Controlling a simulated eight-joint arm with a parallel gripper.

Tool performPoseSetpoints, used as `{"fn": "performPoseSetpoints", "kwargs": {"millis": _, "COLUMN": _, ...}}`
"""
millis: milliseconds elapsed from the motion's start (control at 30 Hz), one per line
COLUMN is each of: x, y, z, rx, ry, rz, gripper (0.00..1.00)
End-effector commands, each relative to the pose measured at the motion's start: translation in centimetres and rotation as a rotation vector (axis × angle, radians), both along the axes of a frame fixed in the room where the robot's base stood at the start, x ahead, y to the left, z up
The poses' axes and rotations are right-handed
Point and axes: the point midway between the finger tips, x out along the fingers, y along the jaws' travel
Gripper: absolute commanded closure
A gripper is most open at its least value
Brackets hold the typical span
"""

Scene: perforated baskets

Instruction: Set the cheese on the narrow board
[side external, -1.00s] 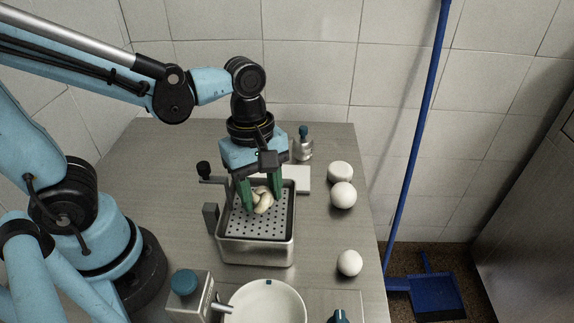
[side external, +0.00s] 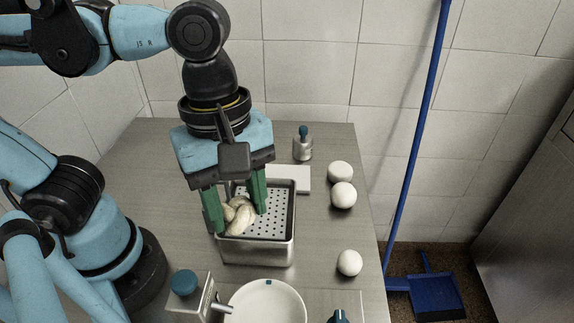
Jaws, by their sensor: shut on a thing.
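A pale, knotted piece of cheese (side external: 240,219) is held between the green fingers of my gripper (side external: 238,214), which is shut on it. The cheese appears raised over the left part of the perforated metal basket (side external: 258,252). A white narrow board (side external: 303,179) lies flat on the table just behind the basket. Its left part is hidden behind the basket and my gripper. What I see of the board is bare.
White balls (side external: 343,195) lie to the right, with another (side external: 349,263) nearer the front. A metal bottle with a teal top (side external: 303,145) stands behind the board. A white bowl (side external: 265,303) and a metal dispenser (side external: 190,297) are in front.

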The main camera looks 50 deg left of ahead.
Motion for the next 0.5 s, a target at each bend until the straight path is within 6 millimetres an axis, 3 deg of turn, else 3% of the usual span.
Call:
{"fn": "performPoseSetpoints", "kwargs": {"millis": 167, "x": 2.2, "y": 0.3, "z": 0.1, "rx": 0.000, "ry": 0.000, "rz": 0.057, "gripper": 0.88}}
{"fn": "performPoseSetpoints", "kwargs": {"millis": 367, "x": 8.2, "y": 2.8, "z": -0.8, "rx": 0.001, "ry": -0.001, "rz": 0.192, "gripper": 0.88}}
{"fn": "performPoseSetpoints", "kwargs": {"millis": 500, "x": 12.5, "y": 5.9, "z": -1.9, "rx": 0.000, "ry": -0.001, "rz": 0.290, "gripper": 0.88}}
